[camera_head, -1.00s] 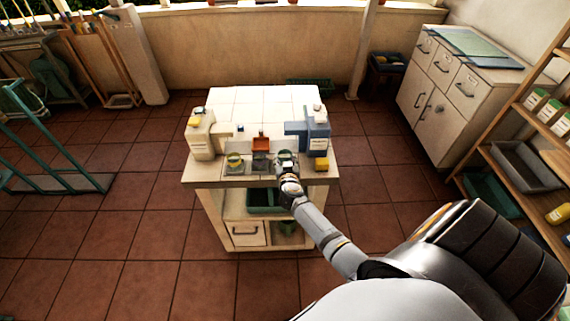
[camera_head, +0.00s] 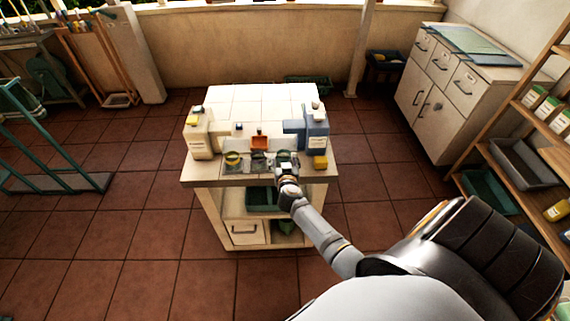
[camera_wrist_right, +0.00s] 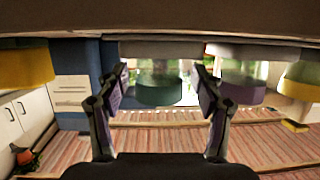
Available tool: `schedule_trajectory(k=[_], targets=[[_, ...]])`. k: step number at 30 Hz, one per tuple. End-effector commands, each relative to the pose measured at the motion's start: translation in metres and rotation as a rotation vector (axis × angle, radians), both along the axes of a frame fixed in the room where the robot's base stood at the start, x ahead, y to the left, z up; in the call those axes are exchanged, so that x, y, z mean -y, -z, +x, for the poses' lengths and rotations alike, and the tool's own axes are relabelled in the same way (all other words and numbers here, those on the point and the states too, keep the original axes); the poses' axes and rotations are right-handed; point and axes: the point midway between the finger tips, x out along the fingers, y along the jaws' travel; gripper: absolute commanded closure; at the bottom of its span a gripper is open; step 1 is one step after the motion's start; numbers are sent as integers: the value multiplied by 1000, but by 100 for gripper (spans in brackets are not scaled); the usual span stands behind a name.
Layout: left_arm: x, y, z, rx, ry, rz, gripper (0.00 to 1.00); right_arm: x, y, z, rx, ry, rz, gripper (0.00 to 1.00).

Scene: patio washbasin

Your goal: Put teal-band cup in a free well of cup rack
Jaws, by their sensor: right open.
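The teal-band cup (camera_wrist_right: 160,88) shows in the right wrist view, which looks upside down. It stands between the two spread fingers of my right gripper (camera_wrist_right: 160,88), with no clear contact. A yellow-band cup (camera_head: 233,158) is at the row's left end. I cannot make out the rack's wells. My left gripper is out of view.
The tiled tabletop (camera_head: 262,105) behind is clear.

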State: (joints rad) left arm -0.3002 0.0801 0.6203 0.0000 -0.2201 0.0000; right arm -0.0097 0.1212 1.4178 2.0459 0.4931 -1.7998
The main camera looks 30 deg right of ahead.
Motion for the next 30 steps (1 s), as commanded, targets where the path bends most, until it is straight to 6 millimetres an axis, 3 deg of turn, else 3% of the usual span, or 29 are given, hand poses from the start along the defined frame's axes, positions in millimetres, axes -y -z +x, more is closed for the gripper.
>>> schedule_trajectory(k=[6, 12, 18, 30], targets=[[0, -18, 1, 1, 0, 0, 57, -25, -19, -47, -1, 2, 4, 33], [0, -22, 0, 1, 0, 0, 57, -44, -29, -79, -1, 2, 4, 33], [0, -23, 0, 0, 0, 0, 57, -49, -34, -90, 1, 2, 1, 33], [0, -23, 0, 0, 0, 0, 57, -50, -27, -91, -2, -6, -6, 33]])
